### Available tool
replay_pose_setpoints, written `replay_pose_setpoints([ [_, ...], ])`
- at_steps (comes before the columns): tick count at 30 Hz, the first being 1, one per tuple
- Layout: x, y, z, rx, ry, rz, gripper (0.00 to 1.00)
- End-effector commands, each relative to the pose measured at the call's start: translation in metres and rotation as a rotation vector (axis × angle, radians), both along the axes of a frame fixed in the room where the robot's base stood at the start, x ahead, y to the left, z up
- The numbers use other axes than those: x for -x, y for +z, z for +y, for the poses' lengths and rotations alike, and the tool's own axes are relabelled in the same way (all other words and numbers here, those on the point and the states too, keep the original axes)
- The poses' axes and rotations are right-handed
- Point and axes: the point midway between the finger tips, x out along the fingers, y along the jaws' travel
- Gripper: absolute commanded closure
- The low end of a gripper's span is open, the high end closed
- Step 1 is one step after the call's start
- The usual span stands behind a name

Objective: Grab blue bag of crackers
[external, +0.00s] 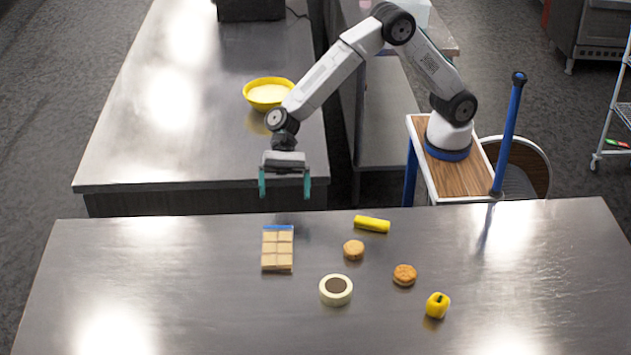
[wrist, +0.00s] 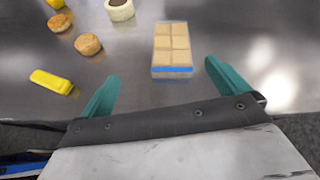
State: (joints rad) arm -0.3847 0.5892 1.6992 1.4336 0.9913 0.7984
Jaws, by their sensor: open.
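The blue bag of crackers (external: 277,249) lies flat on the near steel table, with square tan crackers showing and a blue strip along its far edge. In the wrist view the bag (wrist: 171,48) lies beyond the fingertips, between their lines, with its blue strip nearest to me. My gripper (external: 285,192) hangs above the far edge of the near table, behind the bag and apart from it. Its teal fingers are spread wide with nothing between them, as the wrist view of my gripper (wrist: 160,72) also shows.
Right of the bag lie a yellow cylinder (external: 372,224), a small tan round item (external: 353,250), a brown round item (external: 404,275), a cream ring-shaped roll (external: 336,290) and a yellow pepper (external: 437,305). A yellow bowl (external: 268,94) stands on the back counter. The near table's left side is clear.

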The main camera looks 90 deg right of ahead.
Motion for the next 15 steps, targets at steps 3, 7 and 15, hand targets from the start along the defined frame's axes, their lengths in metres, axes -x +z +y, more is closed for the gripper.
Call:
replay_pose_setpoints([
  [3, -0.017, -0.032, 0.027, -0.042, -0.07, 0.1, 0.0],
  [7, -0.026, -0.048, 0.041, -0.067, -0.112, 0.156, 0.0],
  [15, -0.028, -0.059, 0.066, -0.075, -0.123, 0.171, 0.0],
])
